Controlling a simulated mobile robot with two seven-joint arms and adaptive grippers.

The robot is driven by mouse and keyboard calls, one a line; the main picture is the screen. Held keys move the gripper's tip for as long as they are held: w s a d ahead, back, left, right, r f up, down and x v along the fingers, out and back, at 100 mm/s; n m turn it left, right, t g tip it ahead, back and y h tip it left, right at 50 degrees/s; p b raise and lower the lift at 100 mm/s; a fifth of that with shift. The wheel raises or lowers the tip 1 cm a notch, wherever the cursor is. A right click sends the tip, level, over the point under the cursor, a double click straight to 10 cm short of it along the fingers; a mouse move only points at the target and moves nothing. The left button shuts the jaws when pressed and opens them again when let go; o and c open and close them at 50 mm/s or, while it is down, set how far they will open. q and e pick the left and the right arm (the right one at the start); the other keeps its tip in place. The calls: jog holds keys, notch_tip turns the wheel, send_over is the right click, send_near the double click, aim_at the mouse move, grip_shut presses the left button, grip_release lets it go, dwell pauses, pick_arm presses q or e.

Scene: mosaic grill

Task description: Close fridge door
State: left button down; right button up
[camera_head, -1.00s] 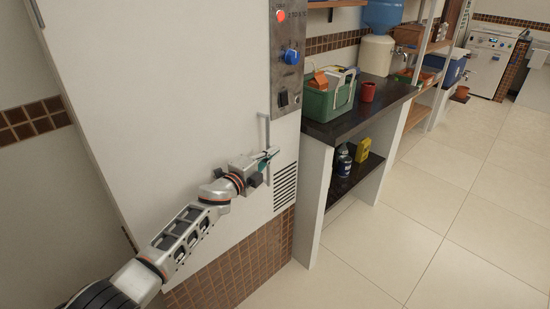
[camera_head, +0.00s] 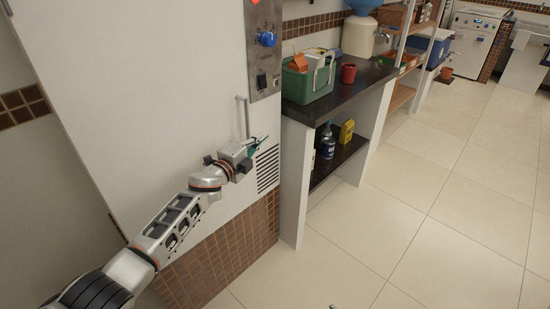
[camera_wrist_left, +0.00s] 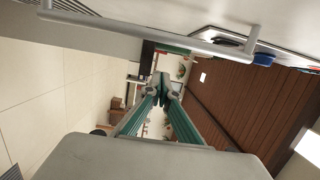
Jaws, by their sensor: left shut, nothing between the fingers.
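The fridge door (camera_head: 130,95) is a large white panel filling the left of the head view. It looks flush with the metal control panel (camera_head: 264,45), but I cannot tell whether it is fully shut. A slim vertical handle (camera_head: 243,118) stands near its right edge. My left gripper (camera_head: 262,141) is at the handle's lower end, above the vent slots. In the left wrist view the handle bar (camera_wrist_left: 150,27) runs across the top, and the left gripper's green fingers (camera_wrist_left: 160,88) meet at the tips with nothing between them. My right gripper is not in view.
A dark counter (camera_head: 340,100) stands right of the fridge, carrying a green crate (camera_head: 306,86) and a red mug (camera_head: 348,73). Bottles (camera_head: 327,145) and a yellow box (camera_head: 346,131) are on its lower shelf. The tiled floor (camera_head: 400,220) at right is open.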

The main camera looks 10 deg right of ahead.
pick_arm(q)
jog(key=s+p, duration=0.5)
jog(key=s, duration=0.5)
jog(key=s+a+f+n+y, duration=0.3)
jog(key=s+a+f+n, duration=0.4)
jog(key=s+a, duration=0.3)
jog(key=s+a+f+n+g+y, duration=0.1)
jog(key=s+a+f+n+y, duration=0.2)
jog(key=s+a+f+n, duration=0.4)
jog(key=s+a+f+n+g+y, duration=0.1)
jog(key=s+a+f+n+y, duration=0.2)
jog(key=s+a+f+n, duration=0.5)
jog(key=s+a+f, duration=0.2)
jog(key=s+a, duration=0.3)
jog(key=s, duration=0.4)
jog(key=shift+s+a, duration=0.2)
jog(key=shift+s, duration=0.1)
